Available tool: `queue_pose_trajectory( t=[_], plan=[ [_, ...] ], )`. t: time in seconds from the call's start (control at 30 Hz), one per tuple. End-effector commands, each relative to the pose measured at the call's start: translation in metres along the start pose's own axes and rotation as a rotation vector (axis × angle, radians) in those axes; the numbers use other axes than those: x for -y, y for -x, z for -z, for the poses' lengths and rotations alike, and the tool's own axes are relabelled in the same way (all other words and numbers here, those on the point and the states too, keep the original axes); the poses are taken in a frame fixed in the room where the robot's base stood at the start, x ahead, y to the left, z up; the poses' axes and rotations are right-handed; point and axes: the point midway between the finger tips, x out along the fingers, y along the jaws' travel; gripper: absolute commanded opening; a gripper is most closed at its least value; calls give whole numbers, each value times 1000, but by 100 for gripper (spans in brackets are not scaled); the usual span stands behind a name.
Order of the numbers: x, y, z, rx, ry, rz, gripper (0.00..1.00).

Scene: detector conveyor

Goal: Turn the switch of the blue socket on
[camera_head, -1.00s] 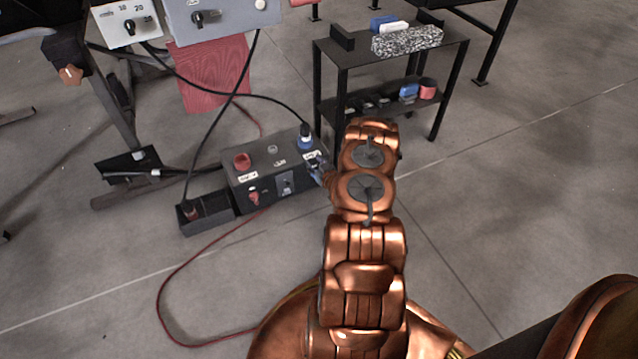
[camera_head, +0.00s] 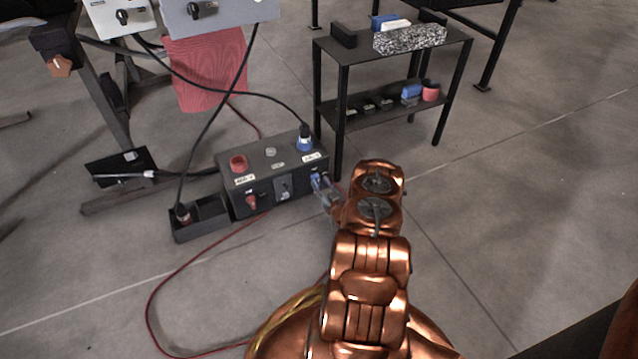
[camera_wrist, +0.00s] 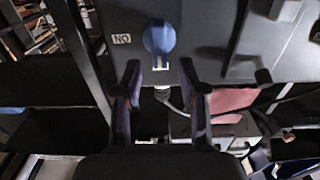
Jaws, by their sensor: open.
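The grey socket box (camera_head: 272,192) stands on the floor. The blue socket (camera_head: 305,141) is on its top right, with a dark cable plugged in. The blue switch (camera_head: 316,180) is on the front face below it. In the wrist view the blue switch (camera_wrist: 160,38) is a round knob with a pale mark at its lower edge. A small label (camera_wrist: 121,39) at its left looks like ON upside down. My gripper (camera_wrist: 160,84) is open and empty, its fingers pointing at the switch, one on either side below the knob. In the head view my gripper (camera_head: 328,198) is just in front of the switch; contact cannot be told.
A red socket (camera_head: 238,163) and red switch (camera_head: 251,202) are on the box's left. An open black tray (camera_head: 212,207) adjoins it. A black shelf table (camera_head: 342,92) stands behind right. A red cable (camera_head: 165,280) lies on open floor in front.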

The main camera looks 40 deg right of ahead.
Motion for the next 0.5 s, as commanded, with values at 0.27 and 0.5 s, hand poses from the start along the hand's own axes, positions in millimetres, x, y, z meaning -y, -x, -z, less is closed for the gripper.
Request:
queue_pose_trajectory(
  t=[0.27, 0.5],
  plan=[
    [0, -24, -2, 2, 1, 0, 42],
    [0, -26, -1, 2, 0, -1, 42]
  ],
)
